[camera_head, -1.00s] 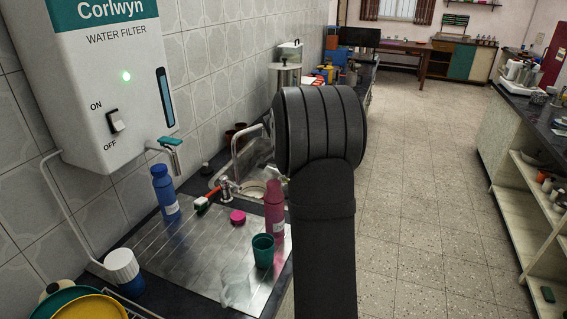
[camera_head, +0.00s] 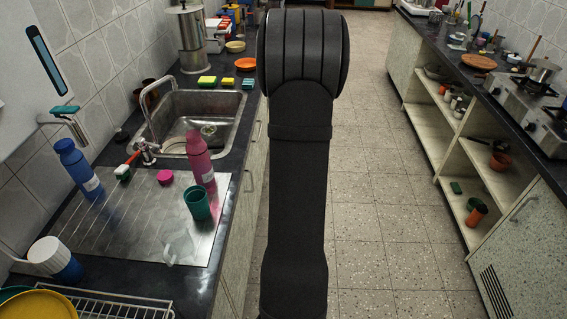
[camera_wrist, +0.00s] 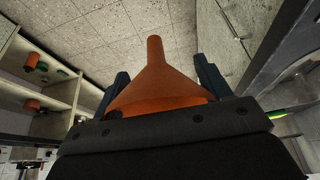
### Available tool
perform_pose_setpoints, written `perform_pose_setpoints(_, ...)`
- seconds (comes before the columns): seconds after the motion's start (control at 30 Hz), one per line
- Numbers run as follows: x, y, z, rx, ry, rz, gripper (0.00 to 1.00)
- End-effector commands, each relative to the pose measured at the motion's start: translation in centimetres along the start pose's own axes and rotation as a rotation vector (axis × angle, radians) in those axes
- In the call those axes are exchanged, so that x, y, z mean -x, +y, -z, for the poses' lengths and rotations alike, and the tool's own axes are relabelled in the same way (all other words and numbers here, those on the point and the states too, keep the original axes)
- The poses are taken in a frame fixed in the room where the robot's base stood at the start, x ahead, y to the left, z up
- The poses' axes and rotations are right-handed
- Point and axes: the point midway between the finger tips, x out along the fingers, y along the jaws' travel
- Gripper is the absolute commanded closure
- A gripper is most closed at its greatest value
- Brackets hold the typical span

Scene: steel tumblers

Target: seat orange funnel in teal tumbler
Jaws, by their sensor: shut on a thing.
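My gripper (camera_wrist: 160,95) is shut on an orange funnel (camera_wrist: 158,80) in the wrist view. The funnel sits between the two dark fingers with its narrow spout pointing away from the gripper. Floor tiles show beyond it. The teal tumbler (camera_head: 197,204) stands upright on the steel drainboard in the head view, near the counter's front edge, with its open mouth up. The funnel and gripper cannot be made out in the head view, where my arm fills the middle. The funnel is apart from the tumbler.
A pink bottle (camera_head: 200,158) stands just behind the tumbler, with a small pink lid (camera_head: 165,177) to the left. A blue bottle (camera_head: 78,166), a red-handled brush (camera_head: 124,172) and the tap (camera_head: 147,152) are farther left. A wire rack (camera_head: 120,304) is at the front.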

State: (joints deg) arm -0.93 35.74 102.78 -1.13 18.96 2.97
Motion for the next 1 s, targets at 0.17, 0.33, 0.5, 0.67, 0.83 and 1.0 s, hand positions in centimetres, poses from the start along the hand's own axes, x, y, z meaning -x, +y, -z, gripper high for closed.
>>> perform_pose_setpoints(0.17,0.0,-0.2,-0.5,0.012,0.0,0.004,0.51)
perform_pose_setpoints(0.33,0.5,-2.0,-0.6,-0.018,0.0,-0.009,0.51)
perform_pose_setpoints(0.5,1.1,-4.6,-0.8,-0.061,0.0,-0.027,0.51)
perform_pose_setpoints(0.67,2.1,-7.8,-1.1,-0.12,0.001,-0.053,0.51)
perform_pose_setpoints(0.83,3.7,-11.8,-1.9,-0.209,0.001,-0.091,0.51)
perform_pose_setpoints(1.0,6.0,-16.4,-3.0,-0.335,0.002,-0.143,0.51)
